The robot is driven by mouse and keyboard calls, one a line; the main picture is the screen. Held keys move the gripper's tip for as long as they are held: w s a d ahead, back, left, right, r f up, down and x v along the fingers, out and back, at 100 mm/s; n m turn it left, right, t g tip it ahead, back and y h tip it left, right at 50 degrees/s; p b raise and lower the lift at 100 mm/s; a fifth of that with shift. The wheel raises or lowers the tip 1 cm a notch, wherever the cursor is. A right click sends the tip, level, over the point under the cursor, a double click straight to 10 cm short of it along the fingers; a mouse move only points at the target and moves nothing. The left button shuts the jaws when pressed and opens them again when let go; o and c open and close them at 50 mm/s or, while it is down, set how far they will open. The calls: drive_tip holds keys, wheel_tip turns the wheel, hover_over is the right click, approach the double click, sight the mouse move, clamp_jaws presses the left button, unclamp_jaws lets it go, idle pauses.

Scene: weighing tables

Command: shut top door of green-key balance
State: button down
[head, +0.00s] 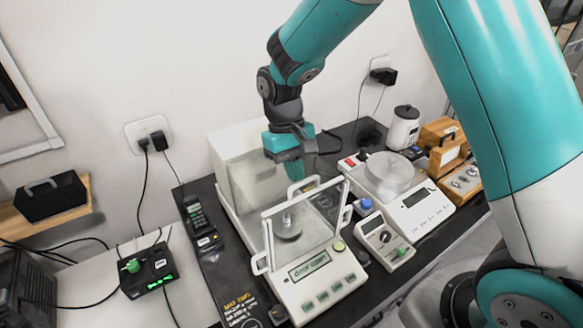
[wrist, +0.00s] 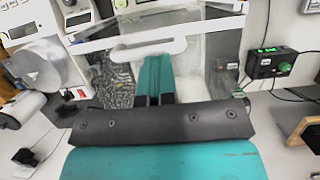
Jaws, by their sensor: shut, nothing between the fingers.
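The green-key balance (head: 318,285) stands in the middle of the dark table, with green keys and a lit display that seems to read "door open". Its glass chamber has a white front frame and side handles. The top door's white handle (head: 303,185) is at the upper edge of the chamber, and it also shows in the wrist view (wrist: 148,48). My gripper (head: 294,176) is shut and empty, with its teal fingers pointing down just behind this handle. In the wrist view the fingertips (wrist: 154,60) reach close to the handle; I cannot tell whether they touch it.
A second balance (head: 408,205) with a round pan stands to the right. A small meter (head: 383,240) is between them. A black handset (head: 197,217) lies left of the chamber, and a box with a green display (head: 148,272) is further left. A wall is close behind.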

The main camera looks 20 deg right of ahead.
drive_tip(key=shift+s+d+r, duration=0.1)
drive_tip(key=shift+s+d, duration=0.15)
drive_tip(key=shift+s, duration=0.2)
drive_tip(key=shift+s+d, duration=0.2)
drive_tip(key=shift+s, duration=0.25)
drive_tip(key=shift+w+d, duration=0.15)
drive_tip(key=shift+d, duration=0.1)
drive_tip(key=shift+a, duration=0.3)
drive_tip(key=shift+w, duration=0.15)
drive_tip(key=w, duration=0.2)
drive_tip(key=w+r+p, duration=0.1)
drive_tip(key=w, duration=0.1)
drive_tip(key=shift+a+r, duration=0.15)
drive_tip(key=shift+r, duration=0.05)
drive_tip(key=b+v, duration=0.3)
drive_tip(key=v, duration=0.6)
drive_tip(key=s+a+f+n+t+y+b, duration=0.1)
drive_tip(key=s+a+n+y+b, duration=0.1)
drive_tip(key=s, duration=1.1)
drive_tip(key=s+a+f+n+t+y+b, duration=0.2)
drive_tip(key=s+b, duration=0.2)
drive_tip(key=s, duration=0.9)
drive_tip(key=shift+n+y, duration=0.4)
